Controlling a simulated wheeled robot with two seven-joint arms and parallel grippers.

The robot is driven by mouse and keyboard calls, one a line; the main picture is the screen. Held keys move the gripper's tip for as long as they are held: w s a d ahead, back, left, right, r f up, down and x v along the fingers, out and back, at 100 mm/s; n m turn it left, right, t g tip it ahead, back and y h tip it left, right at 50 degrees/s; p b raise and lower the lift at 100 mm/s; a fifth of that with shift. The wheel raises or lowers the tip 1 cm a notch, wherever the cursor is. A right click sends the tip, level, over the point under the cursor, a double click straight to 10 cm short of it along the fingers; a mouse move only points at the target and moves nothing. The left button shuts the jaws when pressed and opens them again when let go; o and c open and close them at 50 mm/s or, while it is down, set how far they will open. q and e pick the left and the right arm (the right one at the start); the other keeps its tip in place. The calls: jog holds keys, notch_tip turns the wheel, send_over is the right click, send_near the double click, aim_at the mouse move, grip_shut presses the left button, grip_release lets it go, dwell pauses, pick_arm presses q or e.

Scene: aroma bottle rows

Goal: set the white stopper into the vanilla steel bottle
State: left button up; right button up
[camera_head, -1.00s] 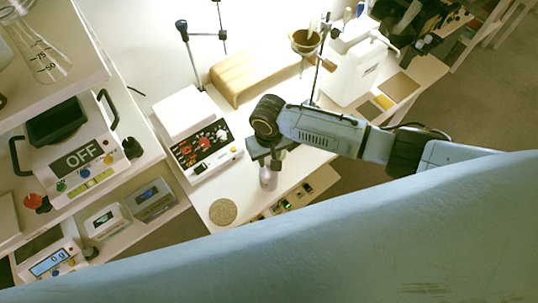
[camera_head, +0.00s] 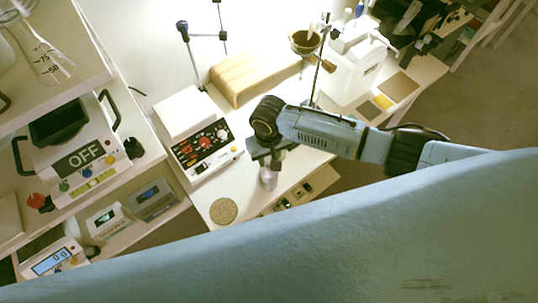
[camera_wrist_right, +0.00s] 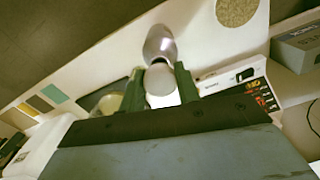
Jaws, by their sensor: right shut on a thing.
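My right gripper (camera_head: 268,157) points down over a steel bottle (camera_head: 269,179) near the front edge of the bench. In the right wrist view, the gripper (camera_wrist_right: 161,84) is shut on a pale, rounded white stopper (camera_wrist_right: 160,88) between its two dark fingers. The shiny steel bottle (camera_wrist_right: 159,43) shows directly beyond the stopper and lines up with it. Whether the stopper touches the bottle or sits in its mouth I cannot tell. No vanilla label is readable on it. My left gripper is not in view.
A round speckled cork-like mat (camera_head: 223,211) lies beside the bottle. A white device with a dark control panel (camera_head: 203,143) stands to the left.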

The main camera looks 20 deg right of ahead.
aim_at(269, 157)
jog(key=shift+p, duration=0.4)
jog(key=shift+f+b, duration=0.7)
jog(key=shift+f, duration=0.8)
jog(key=o, duration=1.1)
jog(key=shift+c, duration=0.2)
notch_tip(269, 157, up, 14)
jog(key=p, duration=0.1)
jog(key=shift+f, duration=0.25)
